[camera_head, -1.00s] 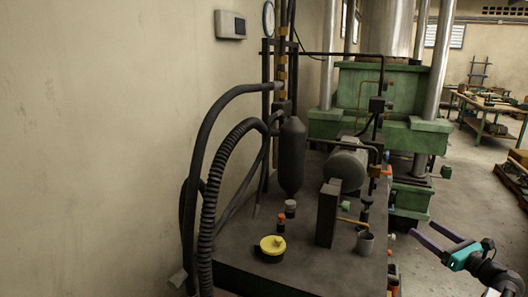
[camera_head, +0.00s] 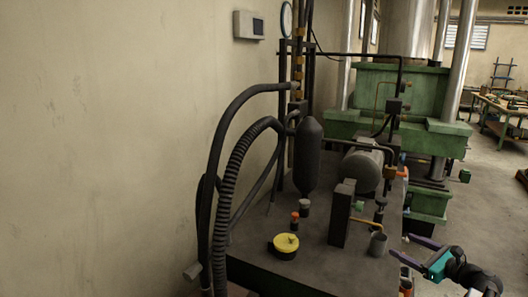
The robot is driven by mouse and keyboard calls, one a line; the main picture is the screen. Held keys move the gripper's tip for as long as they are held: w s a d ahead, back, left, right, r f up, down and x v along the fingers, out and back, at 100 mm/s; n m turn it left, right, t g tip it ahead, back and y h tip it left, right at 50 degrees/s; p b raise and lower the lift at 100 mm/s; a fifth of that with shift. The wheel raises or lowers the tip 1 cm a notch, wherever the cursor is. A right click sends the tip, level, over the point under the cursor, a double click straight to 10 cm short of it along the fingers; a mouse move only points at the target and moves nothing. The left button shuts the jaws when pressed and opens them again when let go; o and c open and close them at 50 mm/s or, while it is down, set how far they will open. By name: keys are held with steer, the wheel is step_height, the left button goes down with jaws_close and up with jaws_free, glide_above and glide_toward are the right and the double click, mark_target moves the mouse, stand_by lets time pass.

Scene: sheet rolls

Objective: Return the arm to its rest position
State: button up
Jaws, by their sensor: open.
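My gripper (camera_head: 417,248) is at the lower right of the head view, with dark purple fingers spread apart and a teal part behind them. Nothing shows between the fingers. It is beside the right edge of the dark machine table (camera_head: 310,262), near a small grey cup (camera_head: 378,244) that stands on that table. The black end of my arm runs out of the frame at the lower right.
On the table are a yellow-lidded container (camera_head: 285,244), a dark upright block (camera_head: 341,213) and a grey cylinder motor (camera_head: 361,170). Thick black hoses (camera_head: 226,190) arch at the left by the wall. A green press (camera_head: 403,90) stands behind. Open floor (camera_head: 490,200) lies at right.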

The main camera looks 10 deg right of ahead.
steer(key=w+a+f+n+g+y, duration=0.1)
steer(key=w+a+f+n+g, duration=0.2)
steer(key=a+f, duration=0.45)
steer(key=w+a+f+n+g, duration=0.1)
steer(key=a+f+n+g, duration=0.3)
steer(key=a, duration=0.6)
steer(key=w+a+f+n+g+y, duration=0.1)
steer(key=w+a+f+n, duration=0.1)
steer(key=a+f+n, duration=0.5)
steer(key=s+a+f+n+g+h, duration=0.35)
steer(key=s+a+f+n, duration=0.2)
steer(key=a+n, duration=0.45)
steer(key=s+a+f+n+g+h, duration=0.2)
steer(key=s+a+f+n+g, duration=0.2)
steer(key=a+f+n, duration=0.55)
steer(key=s+a+f+m+g+b, duration=0.1)
steer(key=s+f+b, duration=0.4)
steer(key=s+f, duration=0.7)
steer(key=s+a+f+m+g+b, duration=0.1)
steer(key=s+f+g+b, duration=0.3)
steer(key=s+f, duration=0.9)
steer(key=shift+a+f+m+b, duration=0.3)
steer(key=shift+f+m+b, duration=0.05)
steer(key=shift+f+b, duration=0.85)
